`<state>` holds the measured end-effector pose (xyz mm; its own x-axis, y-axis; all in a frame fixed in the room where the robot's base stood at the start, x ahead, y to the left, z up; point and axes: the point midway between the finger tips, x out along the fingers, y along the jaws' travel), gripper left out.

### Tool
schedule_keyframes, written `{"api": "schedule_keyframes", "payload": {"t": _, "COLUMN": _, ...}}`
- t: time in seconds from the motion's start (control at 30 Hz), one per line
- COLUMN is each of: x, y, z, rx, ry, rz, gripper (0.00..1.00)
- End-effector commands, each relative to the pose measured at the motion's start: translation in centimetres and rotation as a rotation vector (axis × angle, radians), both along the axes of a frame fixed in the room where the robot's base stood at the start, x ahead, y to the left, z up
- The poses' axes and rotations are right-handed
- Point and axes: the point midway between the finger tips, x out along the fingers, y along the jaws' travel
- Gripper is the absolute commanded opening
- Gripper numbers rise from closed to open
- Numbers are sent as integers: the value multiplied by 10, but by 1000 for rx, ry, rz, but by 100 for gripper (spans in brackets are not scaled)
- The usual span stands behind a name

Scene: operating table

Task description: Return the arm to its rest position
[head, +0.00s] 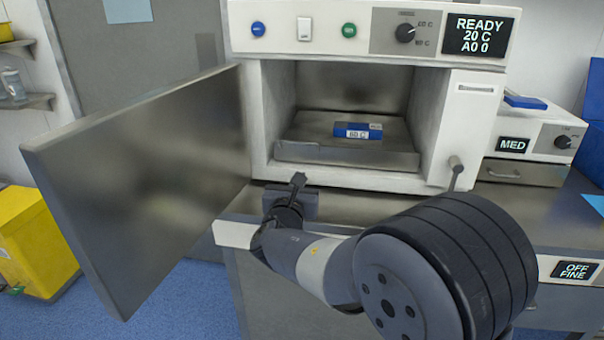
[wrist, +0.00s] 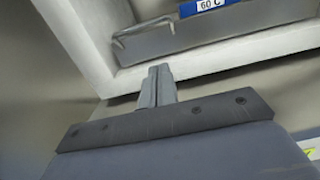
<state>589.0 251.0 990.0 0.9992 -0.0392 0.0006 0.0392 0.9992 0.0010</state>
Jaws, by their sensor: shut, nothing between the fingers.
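My gripper (head: 298,181) is in front of the lower left of the open cabinet, near the bench edge. In the wrist view its fingers (wrist: 158,85) are together with nothing between them. My arm reaches in from the lower right and hides part of the bench front. The cabinet (head: 255,110) is white, and its display reads READY, 20 C, A0 0. Its door (head: 145,170) stands wide open to the left of my gripper.
A blue pack (head: 358,131) marked 60 C lies on the metal tray (head: 345,153) inside the cabinet. A device marked MED (head: 512,145) stands at the right. A yellow bin (head: 35,240) is at the lower left. Blue floor shows below the door.

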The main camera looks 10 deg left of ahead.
Motion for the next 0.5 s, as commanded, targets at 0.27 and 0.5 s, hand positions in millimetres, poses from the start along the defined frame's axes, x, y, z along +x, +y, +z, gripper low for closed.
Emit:
{"api": "schedule_keyframes", "payload": {"t": 0.27, "x": -31, "y": 1, "z": -1, "rx": -1, "ry": 1, "rz": 0, "gripper": 0}}
{"api": "schedule_keyframes", "payload": {"t": 0.5, "x": -33, "y": 1, "z": -1, "rx": -1, "ry": 1, "rz": 0, "gripper": 0}}
